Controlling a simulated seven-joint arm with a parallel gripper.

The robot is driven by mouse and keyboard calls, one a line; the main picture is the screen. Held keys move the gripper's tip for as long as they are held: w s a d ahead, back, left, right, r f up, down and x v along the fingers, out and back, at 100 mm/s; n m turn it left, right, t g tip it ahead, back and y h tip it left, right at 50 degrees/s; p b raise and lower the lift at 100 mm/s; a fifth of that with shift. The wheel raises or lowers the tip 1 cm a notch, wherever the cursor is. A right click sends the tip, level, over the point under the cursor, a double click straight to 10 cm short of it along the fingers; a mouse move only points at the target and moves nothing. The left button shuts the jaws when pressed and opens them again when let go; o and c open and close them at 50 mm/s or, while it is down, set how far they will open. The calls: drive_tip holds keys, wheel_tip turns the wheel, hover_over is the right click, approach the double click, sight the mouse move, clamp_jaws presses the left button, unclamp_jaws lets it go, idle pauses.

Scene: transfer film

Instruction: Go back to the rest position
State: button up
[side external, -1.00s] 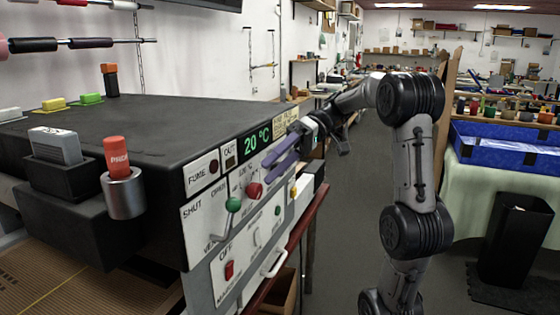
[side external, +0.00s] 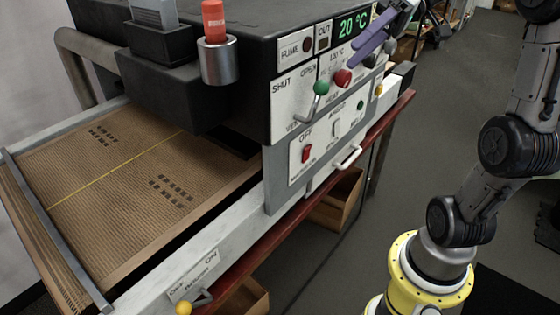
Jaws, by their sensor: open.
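My gripper (side external: 365,48), with purple fingers, is at the top right of the machine, just in front of its control panel. It is open, with nothing seen between its fingers. The fingertips are close above the red knob (side external: 342,77); I cannot tell whether they touch it. The green-knobbed lever (side external: 320,88) is left of the red knob. The panel (side external: 294,98) carries a display (side external: 354,25) reading 20 °C. The upper part of my arm is cut off by the top edge of the picture.
A brown mesh conveyor belt (side external: 110,185) runs into the dark machine at left. A red rail (side external: 300,215) and a white handle (side external: 347,157) stick out along the front. A yellow-tipped lever (side external: 184,307) is at the bottom. The grey floor (side external: 345,275) between machine and arm is open.

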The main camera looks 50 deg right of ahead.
drive_tip(key=s+a+f+n+g+h, duration=0.3)
drive_tip(key=s+a+f+h, duration=0.3)
drive_tip(key=s+a, duration=0.55)
drive_tip(key=w+d+f+m+t+h, duration=0.1)
drive_tip(key=d+f+m+t+h, duration=0.3)
drive_tip(key=f, duration=0.4)
drive_tip(key=shift+w+d+f+m+t+h, duration=0.3)
drive_tip(key=shift+w+d+f+m+h, duration=0.15)
drive_tip(key=shift+d+h, duration=0.3)
